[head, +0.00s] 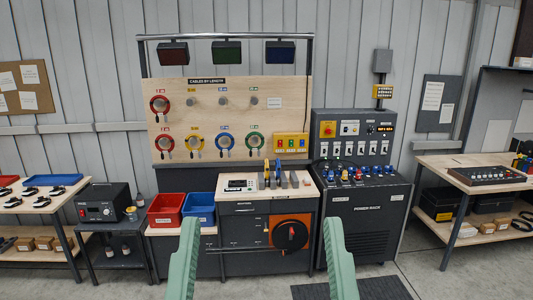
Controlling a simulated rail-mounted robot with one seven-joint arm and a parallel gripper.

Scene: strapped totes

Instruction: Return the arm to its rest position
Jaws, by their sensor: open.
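My gripper (262,222) shows at the bottom of the head view as two pale green fingers. One finger (184,262) stands left of centre and the other (340,262) right of centre. They are wide apart, with nothing between them but the view of the bench and floor. The gripper is open and empty. The rest of my arm is below the frame and hidden. The fingers overlap the workbench (240,230) in the picture; I cannot tell the exact distance between them and it.
A cable board (185,110) with coloured rings stands behind the bench. A red bin (165,210) and blue bin (200,208) sit left of it. A power rack (365,215) stands to the right. Side tables (30,200) and (470,180) flank the area. Grey floor lies in front.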

